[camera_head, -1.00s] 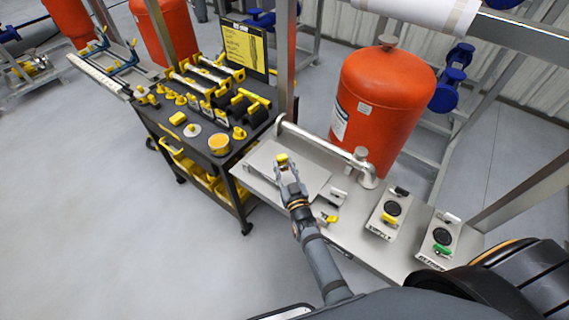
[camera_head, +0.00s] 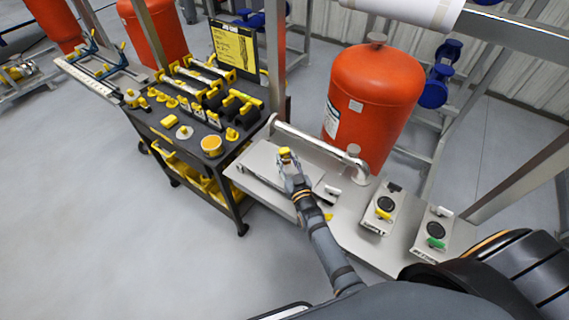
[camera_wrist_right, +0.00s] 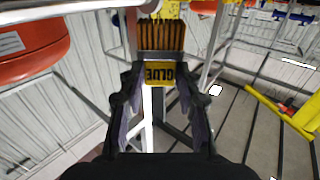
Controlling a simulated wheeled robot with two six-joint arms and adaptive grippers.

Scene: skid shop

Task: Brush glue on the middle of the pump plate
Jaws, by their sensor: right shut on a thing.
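The pump plate (camera_head: 262,166) is a flat light-grey plate on the steel bench, partly hidden by my right gripper. My right gripper (camera_head: 289,164) is over the plate's right part and is shut on the glue brush (camera_head: 285,152), of which a yellow part shows here. In the right wrist view, the gripper (camera_wrist_right: 158,95) holds the brush by its yellow block marked GLUE, with brown bristles (camera_wrist_right: 162,36) pointing away. I cannot tell whether the bristles touch the plate, and I see no clear glue on it. My left gripper is not in view.
A silver pipe (camera_head: 310,138) runs behind the plate, before a red tank (camera_head: 372,95). Two valve blocks (camera_head: 382,210) (camera_head: 434,236) stand at the bench's right. A dark cart (camera_head: 190,155) with yellow tools and an amber-topped pot (camera_head: 212,146) is at left.

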